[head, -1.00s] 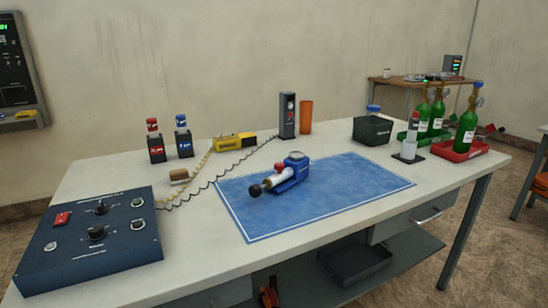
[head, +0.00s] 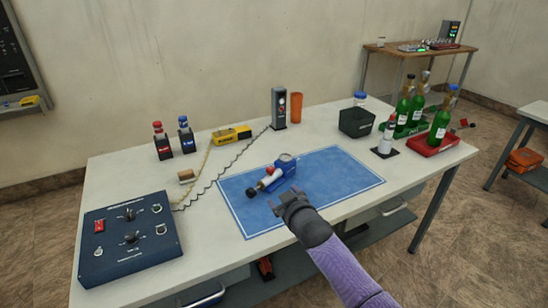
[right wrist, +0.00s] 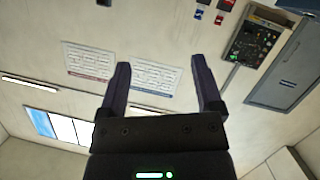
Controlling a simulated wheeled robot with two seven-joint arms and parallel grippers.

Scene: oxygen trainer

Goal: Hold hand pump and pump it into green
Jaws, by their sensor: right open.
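The hand pump (head: 283,171) lies on the blue mat (head: 345,172) in the head view. It has a blue body, a white barrel, a red part and a black knob at its left end. A gauge sits on its top, but its dial is too small to read. My right gripper (head: 288,198) is in front of the pump, over the mat's front part, apart from the pump. In the right wrist view the right gripper (right wrist: 165,85) is open and empty, with its fingers toward the wall. My left gripper is out of view.
A blue control box (head: 130,236) stands at the left, with a coiled cable running back. The mat's right half is clear.

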